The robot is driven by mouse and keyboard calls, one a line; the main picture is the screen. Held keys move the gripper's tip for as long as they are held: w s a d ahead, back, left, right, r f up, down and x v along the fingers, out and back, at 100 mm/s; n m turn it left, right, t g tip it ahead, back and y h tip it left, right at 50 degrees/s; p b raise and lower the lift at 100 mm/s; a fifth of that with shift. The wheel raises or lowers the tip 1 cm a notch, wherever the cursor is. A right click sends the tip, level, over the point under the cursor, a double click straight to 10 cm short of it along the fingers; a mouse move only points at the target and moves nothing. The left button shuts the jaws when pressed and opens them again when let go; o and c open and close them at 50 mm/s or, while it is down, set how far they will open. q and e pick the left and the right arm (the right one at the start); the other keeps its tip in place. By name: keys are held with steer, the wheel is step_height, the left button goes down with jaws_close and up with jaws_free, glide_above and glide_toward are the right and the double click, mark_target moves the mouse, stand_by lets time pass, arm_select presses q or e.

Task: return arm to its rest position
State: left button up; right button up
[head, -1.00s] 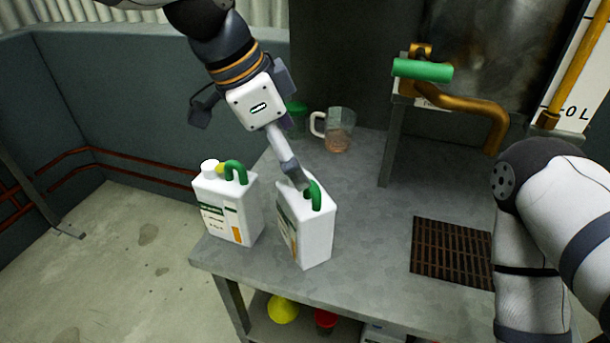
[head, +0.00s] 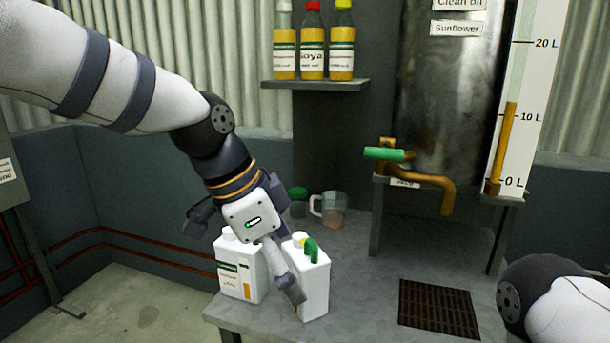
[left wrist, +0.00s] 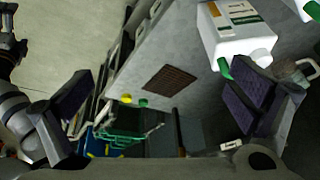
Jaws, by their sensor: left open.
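My left gripper (head: 243,258) hangs from the arm coming in at the upper left. Its fingers are wide apart and nothing is between them in the left wrist view (left wrist: 160,100). In the head view one finger crosses the front of the right white jug (head: 316,283); I cannot tell whether it touches. That jug has a green handle and stands upright on the bench. The left white jug (head: 238,272) stands beside it, partly behind the gripper. A white jug (left wrist: 233,35) shows beyond the right finger in the left wrist view. My right gripper is out of view.
The steel bench (head: 365,265) has a dark grate (head: 438,309) at right. A glass mug (head: 331,207) and green-lidded jar (head: 298,200) stand behind the jugs. A brown spout (head: 435,182) with green lever (head: 384,154) juts over the bench. Bottles (head: 312,45) stand on a shelf.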

arm_select(q)
steer(key=s+a+f+n+g, duration=0.1)
steer(key=s+a+f+n, duration=0.15)
steer(key=f, duration=0.55)
steer(key=s+a+f+n, duration=0.15)
steer(key=s+f, duration=0.25)
steer(key=f, duration=0.4)
steer(key=s+a+f+n+g, duration=0.1)
steer(key=s+a+f+n, duration=0.15)
steer(key=f, duration=0.65)
steer(key=s+a+f+n+y, duration=0.1)
steer(key=s+a+f+n, duration=0.1)
steer(key=s, duration=0.7)
steer(key=s+a+f+n+g+y, duration=0.1)
steer(key=s+a+f+n, duration=0.2)
steer(key=s+a, duration=0.3)
steer(key=s+a+f+n+g+y, duration=0.1)
steer(key=s+a+f+n+y, duration=0.1)
steer(key=s, duration=1)
step_height(320, 180, down, 3)
steer(key=a+n, duration=0.1)
steer(key=a, duration=0.1)
steer(key=shift+s+a, duration=0.4)
steer(key=shift+n, duration=0.25)
